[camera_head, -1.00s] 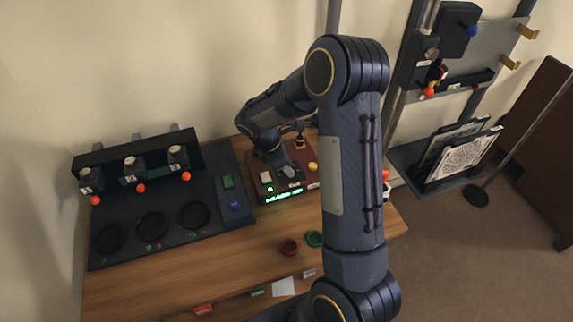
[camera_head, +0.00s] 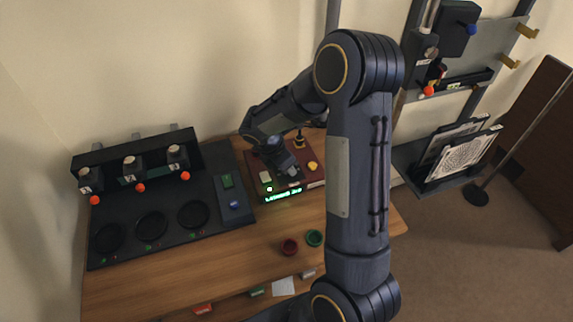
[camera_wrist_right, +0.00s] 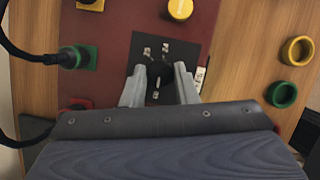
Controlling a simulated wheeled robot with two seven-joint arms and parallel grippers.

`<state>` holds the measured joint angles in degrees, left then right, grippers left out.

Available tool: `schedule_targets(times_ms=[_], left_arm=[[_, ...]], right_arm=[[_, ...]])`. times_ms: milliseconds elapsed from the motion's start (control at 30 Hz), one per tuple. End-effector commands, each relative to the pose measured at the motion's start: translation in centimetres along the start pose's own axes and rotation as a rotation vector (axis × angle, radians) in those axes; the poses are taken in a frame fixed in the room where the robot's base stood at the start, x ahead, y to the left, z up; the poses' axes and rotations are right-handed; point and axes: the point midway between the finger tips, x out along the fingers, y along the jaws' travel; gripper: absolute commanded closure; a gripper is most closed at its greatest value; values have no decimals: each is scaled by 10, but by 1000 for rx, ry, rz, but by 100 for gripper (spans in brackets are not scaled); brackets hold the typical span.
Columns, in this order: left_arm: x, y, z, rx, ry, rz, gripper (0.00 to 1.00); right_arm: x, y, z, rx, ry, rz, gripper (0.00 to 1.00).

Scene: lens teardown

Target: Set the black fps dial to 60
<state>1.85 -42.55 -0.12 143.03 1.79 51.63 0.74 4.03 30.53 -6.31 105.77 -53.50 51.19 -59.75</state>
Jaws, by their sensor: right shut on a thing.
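The black fps dial (camera_wrist_right: 157,84) sits on a black square plate (camera_wrist_right: 182,52) with small white labels around it, on a dark red panel. My right gripper (camera_wrist_right: 160,88) has its two grey fingers closed around the dial, one on each side. The fingers hide much of the dial, and the label writing is too small to read. In the head view my right gripper (camera_head: 291,171) is over the red panel (camera_head: 259,162), and the dial itself is hidden there. My left gripper is out of view.
A lit green display (camera_head: 283,195) fronts the panel; its text is blurred. A yellow knob (camera_wrist_right: 180,8) and a green plug (camera_wrist_right: 75,57) with a black cable are near the dial. A red ring (camera_head: 289,247) and a green ring (camera_head: 314,239) lie on the wooden table.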

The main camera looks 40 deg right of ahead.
Motion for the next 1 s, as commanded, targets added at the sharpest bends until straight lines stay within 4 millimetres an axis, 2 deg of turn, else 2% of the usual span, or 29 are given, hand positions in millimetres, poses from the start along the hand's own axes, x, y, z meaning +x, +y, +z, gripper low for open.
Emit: schedule_targets(times_ms=[133, 167, 300, 667, 1000], left_arm=[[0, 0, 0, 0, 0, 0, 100], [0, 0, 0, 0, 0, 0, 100], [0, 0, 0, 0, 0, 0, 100], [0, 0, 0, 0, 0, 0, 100], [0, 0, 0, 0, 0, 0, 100]], right_arm=[[0, 0, 0, -2, -1, 1, 96], [0, 0, 0, -2, -1, 1, 71], [0, 0, 0, -1, -1, 1, 52], [-6, 1, 0, 1, 0, 2, 51], [-60, 1, 0, 1, 0, 5, 51]])
